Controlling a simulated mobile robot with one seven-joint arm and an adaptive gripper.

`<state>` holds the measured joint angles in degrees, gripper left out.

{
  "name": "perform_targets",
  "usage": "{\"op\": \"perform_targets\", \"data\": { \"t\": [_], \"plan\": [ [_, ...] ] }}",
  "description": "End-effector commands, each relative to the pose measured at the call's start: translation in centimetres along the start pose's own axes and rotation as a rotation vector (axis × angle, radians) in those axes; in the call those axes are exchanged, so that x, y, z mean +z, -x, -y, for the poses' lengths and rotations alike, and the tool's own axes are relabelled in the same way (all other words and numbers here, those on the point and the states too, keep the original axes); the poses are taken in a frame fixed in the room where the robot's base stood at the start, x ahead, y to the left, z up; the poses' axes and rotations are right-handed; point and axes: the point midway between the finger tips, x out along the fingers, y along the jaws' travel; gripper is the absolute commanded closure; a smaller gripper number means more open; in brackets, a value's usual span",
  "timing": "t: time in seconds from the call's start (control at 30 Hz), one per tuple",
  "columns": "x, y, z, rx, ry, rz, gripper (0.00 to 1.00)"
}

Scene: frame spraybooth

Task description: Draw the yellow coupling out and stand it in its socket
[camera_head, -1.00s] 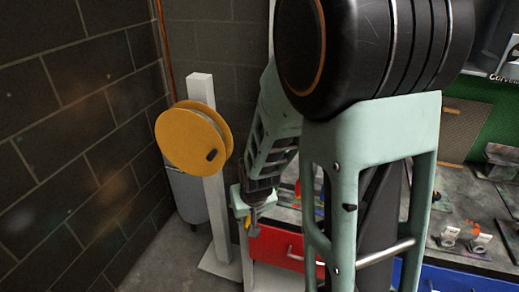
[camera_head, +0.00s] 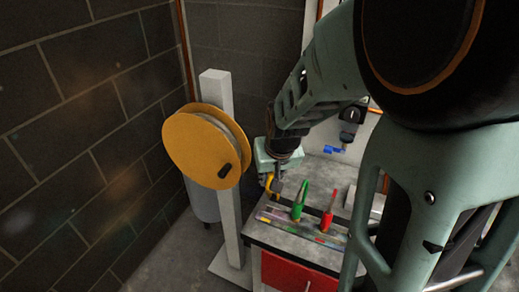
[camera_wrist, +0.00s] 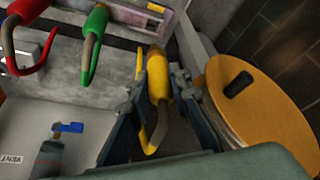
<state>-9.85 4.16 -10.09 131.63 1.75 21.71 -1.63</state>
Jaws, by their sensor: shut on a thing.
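My gripper (camera_wrist: 160,88) is shut on the yellow coupling (camera_wrist: 156,72), with one finger on each side of it. The coupling has a thick yellow body and a thin bent tail. In the head view the yellow coupling (camera_head: 270,186) shows small below my gripper (camera_head: 273,181), at the left end of the bench. Whether its end is clear of the bench cannot be told. A green coupling (camera_head: 299,207) and a red coupling (camera_head: 326,220) stand to its right; green (camera_wrist: 93,38) and red (camera_wrist: 28,10) also show in the wrist view. No empty socket can be made out.
A yellow reel (camera_head: 198,145) on a white post (camera_head: 228,215) stands close left of my gripper; the reel (camera_wrist: 250,95) fills the wrist view's right side. A blue-handled valve (camera_wrist: 68,127) sits near a VENT label. A red drawer (camera_head: 285,273) is under the bench.

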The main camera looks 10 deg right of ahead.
Motion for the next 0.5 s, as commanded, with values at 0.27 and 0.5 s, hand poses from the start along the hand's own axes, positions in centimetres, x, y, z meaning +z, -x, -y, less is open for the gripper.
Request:
{"op": "perform_targets", "data": {
  "t": [0.27, 0.5],
  "plan": [
    [0.1, -0.3, 0.0, -0.001, -0.001, 0.001, 1.00],
    [0.7, -1.7, 0.0, -0.001, -0.001, 0.001, 1.00]
  ]
}}
